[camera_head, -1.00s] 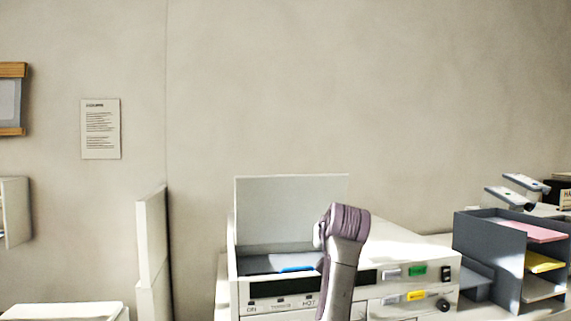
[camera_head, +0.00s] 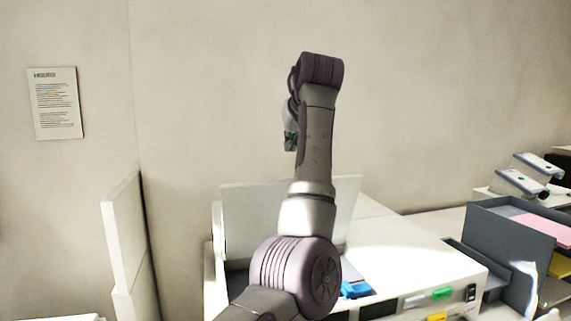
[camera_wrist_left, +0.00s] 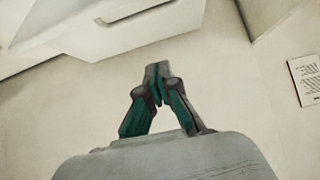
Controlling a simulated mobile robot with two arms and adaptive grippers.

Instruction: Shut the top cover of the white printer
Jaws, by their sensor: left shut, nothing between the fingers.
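The white printer (camera_head: 400,262) stands in the lower middle of the head view. Its top cover (camera_head: 252,203) is raised and stands upright at the back, partly hidden by my left arm. A blue item (camera_head: 355,290) lies in the opening below. My left gripper (camera_head: 290,142) points down above the cover's top edge, small and partly hidden by my arm. In the left wrist view its fingers (camera_wrist_left: 158,88) are shut with nothing between them. A white object, which I cannot identify for sure, fills the upper left there. My right gripper is out of view.
A grey organizer (camera_head: 500,235) with coloured paper stands to the printer's right. Pale upright panels (camera_head: 125,235) stand to the left. The wall behind holds a printed notice (camera_head: 55,104), and the space above the printer is otherwise clear.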

